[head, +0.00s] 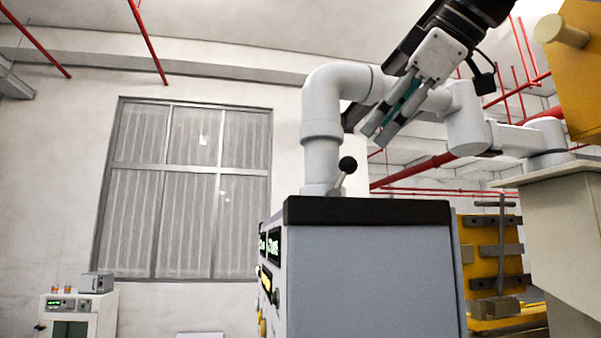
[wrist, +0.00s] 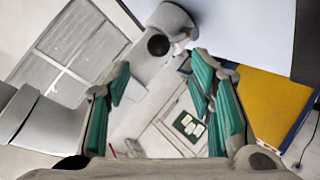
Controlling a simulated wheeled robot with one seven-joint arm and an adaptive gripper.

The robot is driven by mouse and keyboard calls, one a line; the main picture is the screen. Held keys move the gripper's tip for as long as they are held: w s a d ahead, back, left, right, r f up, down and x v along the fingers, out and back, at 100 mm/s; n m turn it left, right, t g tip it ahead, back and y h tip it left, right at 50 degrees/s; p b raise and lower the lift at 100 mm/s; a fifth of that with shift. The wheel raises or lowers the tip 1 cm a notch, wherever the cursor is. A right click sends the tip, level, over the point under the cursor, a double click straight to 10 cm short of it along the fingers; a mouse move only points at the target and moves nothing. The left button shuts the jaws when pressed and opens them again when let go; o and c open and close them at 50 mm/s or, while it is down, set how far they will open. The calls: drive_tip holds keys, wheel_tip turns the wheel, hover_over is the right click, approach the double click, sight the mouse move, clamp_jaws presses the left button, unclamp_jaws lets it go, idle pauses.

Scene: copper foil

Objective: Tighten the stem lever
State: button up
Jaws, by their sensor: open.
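The stem lever shows in the head view as a short metal stem with a black ball knob (head: 347,164). It stands tilted to the right, just above the dark top of a grey cabinet. My gripper (head: 371,136) is open and empty, above and a little right of the knob, its fingers pointing down and left toward it. In the wrist view the black knob (wrist: 158,45) lies between the lines of the two green-padded fingers, beyond the fingertips (wrist: 162,76). The knob appears apart from both fingers. The stem's foot is not clearly visible.
The grey cabinet (head: 370,275) has a dark top rim and lit displays on its left face. A yellow rack (head: 490,255) stands behind it at right. A yellow block (head: 580,80) hangs at upper right. A white bench unit (head: 80,312) stands far left.

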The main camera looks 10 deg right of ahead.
drive_tip(key=shift+v, duration=1.65)
